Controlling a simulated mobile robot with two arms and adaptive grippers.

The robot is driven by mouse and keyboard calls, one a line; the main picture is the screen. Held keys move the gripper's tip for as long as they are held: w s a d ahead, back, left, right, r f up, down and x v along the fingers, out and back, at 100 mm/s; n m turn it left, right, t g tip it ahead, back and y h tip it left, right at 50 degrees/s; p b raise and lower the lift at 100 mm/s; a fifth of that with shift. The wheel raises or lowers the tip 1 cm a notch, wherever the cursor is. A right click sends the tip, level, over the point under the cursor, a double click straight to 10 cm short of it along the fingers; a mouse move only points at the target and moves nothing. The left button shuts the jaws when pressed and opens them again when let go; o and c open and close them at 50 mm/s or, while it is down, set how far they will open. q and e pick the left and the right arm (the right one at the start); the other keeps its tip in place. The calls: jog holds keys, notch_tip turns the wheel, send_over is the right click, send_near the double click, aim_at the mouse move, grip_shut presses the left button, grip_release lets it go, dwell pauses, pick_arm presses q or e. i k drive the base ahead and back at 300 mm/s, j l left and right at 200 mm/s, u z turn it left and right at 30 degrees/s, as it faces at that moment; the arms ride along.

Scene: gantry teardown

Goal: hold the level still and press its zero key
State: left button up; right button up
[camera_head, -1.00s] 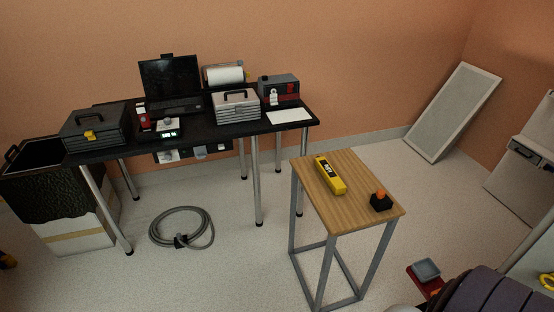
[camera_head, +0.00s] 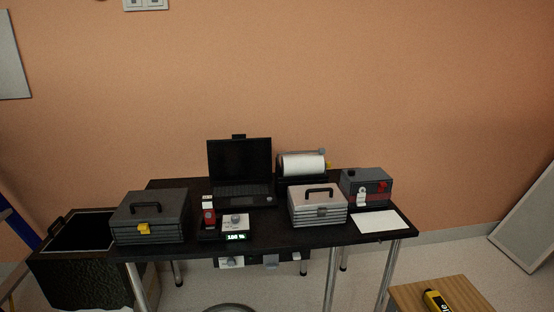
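A yellow tool with a dark face, which looks like the level (camera_head: 434,301), lies on the small wooden-topped table (camera_head: 468,291) at the bottom right. The frame's lower edge cuts off part of it, and its zero key cannot be made out. Neither of my grippers is in view.
A black table (camera_head: 290,236) holds a dark toolbox (camera_head: 151,217), a laptop (camera_head: 240,170), a small device with a lit display (camera_head: 236,237), a silver case (camera_head: 318,205), a paper roll (camera_head: 303,165), a grey box (camera_head: 366,186) and a white sheet (camera_head: 380,221). A black bin (camera_head: 80,265) stands left.

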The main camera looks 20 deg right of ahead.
aim_at(434, 299)
jog(key=i+z, duration=0.2)
jog(key=z, duration=0.2)
jog(key=i+j+z, duration=0.1)
jog(key=i+z, duration=0.15)
jog(key=z, duration=0.15)
jog(key=i+j+z, duration=0.15)
jog(key=z, duration=0.2)
jog(key=i+j+z, duration=0.2)
jog(key=z, duration=0.2)
jog(key=i+j+z, duration=0.15)
jog(key=z, duration=0.3)
jog(key=i+j+z, duration=0.25)
jog(key=z, duration=0.2)
jog(key=i+j+z, duration=0.3)
jog(key=z, duration=0.2)
jog(key=i+j+z, duration=0.1)
jog(key=j+z, duration=0.35)
